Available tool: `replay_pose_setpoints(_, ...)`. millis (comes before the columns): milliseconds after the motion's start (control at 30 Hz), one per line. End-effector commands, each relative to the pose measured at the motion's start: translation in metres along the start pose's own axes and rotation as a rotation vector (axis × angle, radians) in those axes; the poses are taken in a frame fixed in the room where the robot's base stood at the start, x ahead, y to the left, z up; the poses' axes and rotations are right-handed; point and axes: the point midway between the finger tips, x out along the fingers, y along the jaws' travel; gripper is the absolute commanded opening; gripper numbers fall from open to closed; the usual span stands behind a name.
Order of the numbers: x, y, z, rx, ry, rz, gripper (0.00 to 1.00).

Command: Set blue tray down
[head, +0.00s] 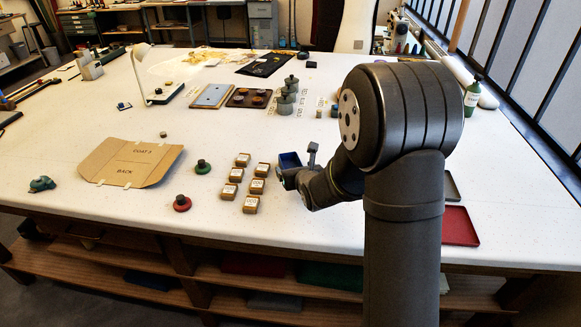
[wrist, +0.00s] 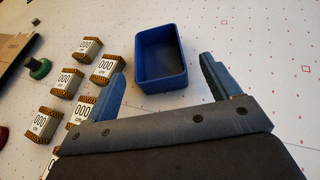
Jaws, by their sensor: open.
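The blue tray (wrist: 147,80) is an empty, open-topped rectangular box. In the wrist view it stands on the white table just beyond my gripper (wrist: 160,88). My gripper is open, with its two blue-grey fingers spread wide to either side of the near end of the tray. I see gaps between the fingers and the tray walls, and nothing is held. In the head view the tray (head: 289,160) shows partly, behind my wrist, which hides the rest of it and most of my gripper.
Several small labelled boxes (head: 250,204) stand left of my gripper. A green knobbed weight (head: 203,168) and a red one (head: 182,204) stand farther left, near a cardboard pattern (head: 130,163). A flat red tray (head: 459,227) lies right of my arm.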

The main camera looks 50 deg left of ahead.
Motion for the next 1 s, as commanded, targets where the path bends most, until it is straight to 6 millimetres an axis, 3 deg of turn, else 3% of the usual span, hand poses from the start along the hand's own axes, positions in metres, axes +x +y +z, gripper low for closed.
replay_pose_setpoints(333, 0.047, 0.000, -0.001, 0.000, 0.001, 0.000, 0.82)
replay_pose_setpoints(667, 0.054, 0.000, -0.001, 0.000, 0.001, 0.000, 0.82)
replay_pose_setpoints(900, 0.053, 0.000, -0.001, 0.000, 0.001, 0.000, 0.39)
replay_pose_setpoints(1000, 0.053, 0.000, -0.001, 0.000, 0.001, 0.000, 0.30)
